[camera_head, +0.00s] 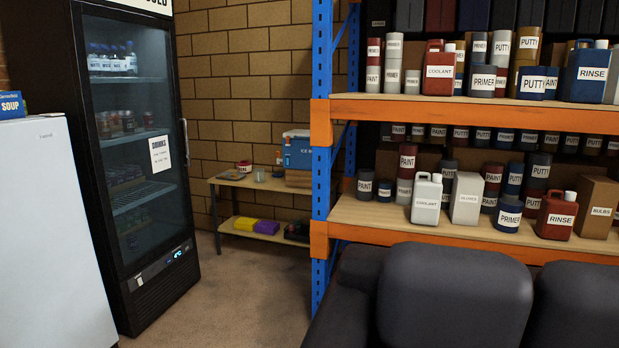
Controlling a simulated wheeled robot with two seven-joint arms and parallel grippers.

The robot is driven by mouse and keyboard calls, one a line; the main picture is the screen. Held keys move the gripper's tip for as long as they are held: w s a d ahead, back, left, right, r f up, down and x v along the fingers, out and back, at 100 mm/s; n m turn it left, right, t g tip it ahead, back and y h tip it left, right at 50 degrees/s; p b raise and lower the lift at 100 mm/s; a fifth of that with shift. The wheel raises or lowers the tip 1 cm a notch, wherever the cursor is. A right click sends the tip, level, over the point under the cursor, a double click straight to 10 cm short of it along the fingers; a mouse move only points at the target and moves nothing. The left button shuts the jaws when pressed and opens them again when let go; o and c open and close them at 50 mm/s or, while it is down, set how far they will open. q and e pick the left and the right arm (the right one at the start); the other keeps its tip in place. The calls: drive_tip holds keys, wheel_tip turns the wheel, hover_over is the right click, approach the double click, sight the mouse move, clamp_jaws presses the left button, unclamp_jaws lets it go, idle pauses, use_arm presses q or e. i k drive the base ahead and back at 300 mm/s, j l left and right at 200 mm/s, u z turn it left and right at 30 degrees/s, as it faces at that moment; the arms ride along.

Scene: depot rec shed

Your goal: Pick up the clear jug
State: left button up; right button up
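I cannot make out a clear jug for certain. A small pale, clear-looking vessel (259,175) stands on the low wooden table (225,182) in the back corner, too small to tell whether it is the jug. It is left of a blue cooler (299,155) with a white lid. Neither of my grippers is in view.
A black glass-door fridge (140,160) and a white fridge (55,230) stand at left. An orange and blue rack (321,120) holds labelled tins and cans at right. A dark sofa (455,295) blocks the right foreground. The carpet floor (240,290) between is clear.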

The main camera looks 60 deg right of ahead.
sight(259, 173)
drive_tip(key=z, duration=1.55)
drive_tip(key=i+j+u, duration=0.35)
drive_tip(key=u, duration=0.15)
drive_tip(key=i+j+u, duration=0.3)
drive_tip(key=u, duration=0.15)
drive_tip(key=i+j+u, duration=0.1)
drive_tip(key=i+u, duration=0.4)
drive_tip(key=i+j+z, duration=0.1)
drive_tip(key=i, duration=0.35)
drive_tip(key=i+j+z, duration=0.1)
drive_tip(key=i, duration=0.35)
drive_tip(key=i+l+z, duration=0.2)
drive_tip(key=z, duration=0.25)
drive_tip(key=i+z, duration=0.8)
drive_tip(key=z, duration=0.15)
drive_tip(key=i+j+z, duration=0.1)
drive_tip(key=i+z, duration=0.2)
drive_tip(key=z, duration=0.15)
